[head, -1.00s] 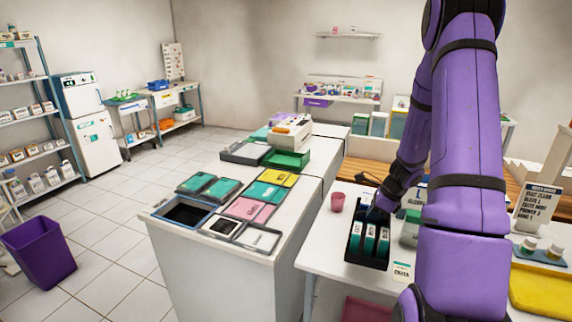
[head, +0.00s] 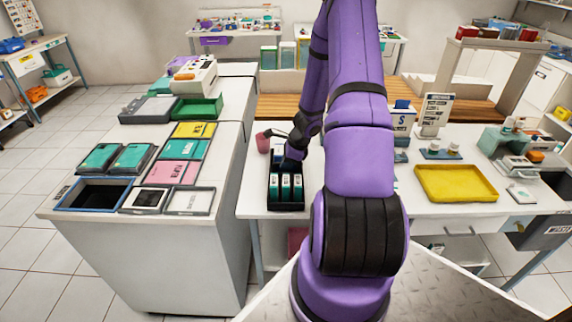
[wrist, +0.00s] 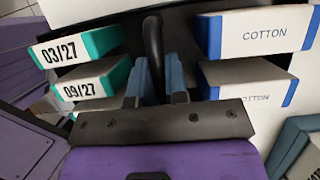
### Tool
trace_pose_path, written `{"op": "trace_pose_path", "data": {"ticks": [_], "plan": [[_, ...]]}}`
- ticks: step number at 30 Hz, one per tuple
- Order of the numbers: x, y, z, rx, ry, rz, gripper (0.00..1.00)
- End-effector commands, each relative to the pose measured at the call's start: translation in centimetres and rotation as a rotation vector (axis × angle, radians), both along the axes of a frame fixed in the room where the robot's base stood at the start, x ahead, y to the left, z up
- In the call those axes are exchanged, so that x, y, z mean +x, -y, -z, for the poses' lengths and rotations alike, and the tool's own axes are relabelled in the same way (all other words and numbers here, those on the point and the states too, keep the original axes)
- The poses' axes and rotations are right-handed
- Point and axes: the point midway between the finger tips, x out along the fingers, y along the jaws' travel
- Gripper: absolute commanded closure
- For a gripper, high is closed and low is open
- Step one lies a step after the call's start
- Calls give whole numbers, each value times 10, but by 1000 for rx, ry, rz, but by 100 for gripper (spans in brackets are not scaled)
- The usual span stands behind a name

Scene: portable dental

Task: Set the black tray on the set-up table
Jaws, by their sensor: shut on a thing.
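The black tray (head: 286,206) is at the left end of a white table in the head view and holds upright teal-and-white boxes. My gripper (head: 292,152) is at its far part, partly hidden by my wrist. In the wrist view, the two blue-grey fingers of my gripper (wrist: 157,82) are shut on a black upright handle (wrist: 153,42) of the tray. Boxes dated 03/27 and 09/27 lie to the left of the fingers, and cotton boxes to the right. I cannot tell whether the tray's underside touches the table. No label shows which table is the set-up table.
A pink cup (head: 263,142) is close to the tray's far left and looks tilted. A white counter (head: 205,185) with teal, yellow and pink trays stands left. A yellow tray (head: 456,183) lies on the table at right. My arm hides the table's middle.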

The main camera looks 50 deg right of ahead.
Motion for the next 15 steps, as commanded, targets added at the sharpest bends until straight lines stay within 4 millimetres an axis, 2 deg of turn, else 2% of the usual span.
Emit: {"op": "trace_pose_path", "data": {"ticks": [10,11,12,13,15], "plan": [[0,0,3,0,0,0,100],[0,0,3,0,0,0,79],[0,0,2,0,0,0,70],[0,0,2,0,0,0,63],[0,0,2,0,0,0,60]]}}
